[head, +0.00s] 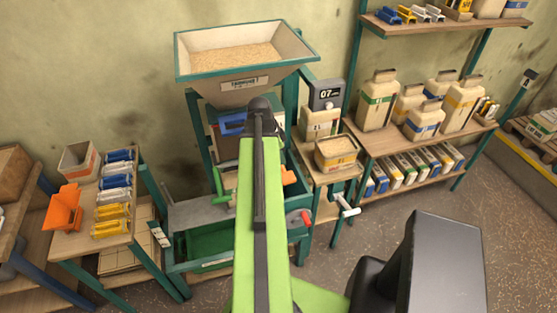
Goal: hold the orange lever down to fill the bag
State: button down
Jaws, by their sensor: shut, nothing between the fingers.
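A small orange part (288,177), possibly the orange lever, shows just right of my green arm on the teal machine. The rest of it is hidden behind the arm, so I cannot tell whether it is up or down. The teal-rimmed hopper (236,60) above holds grain. No bag under the hopper can be made out; my arm covers the middle of the machine. My arm rises to a dark joint in front of the hopper's lower part. My gripper is hidden beyond it, so its contact with anything cannot be seen.
A display reading 07 (326,94) and a grain tub (336,154) stand right of the machine. A red-ended handle (300,218) and a white crank (347,207) stick out low. Floor is free at right.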

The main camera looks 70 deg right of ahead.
aim_at(286, 178)
jog(key=b+x, duration=0.2)
jog(key=x, duration=0.1)
jog(key=b+x, duration=0.2)
jog(key=x, duration=0.1)
jog(key=w+a+b+x, duration=0.1)
jog(key=b+x, duration=0.2)
jog(key=shift+f, duration=0.2)
jog(key=shift+r, duration=0.1)
jog(key=shift+s, duration=0.1)
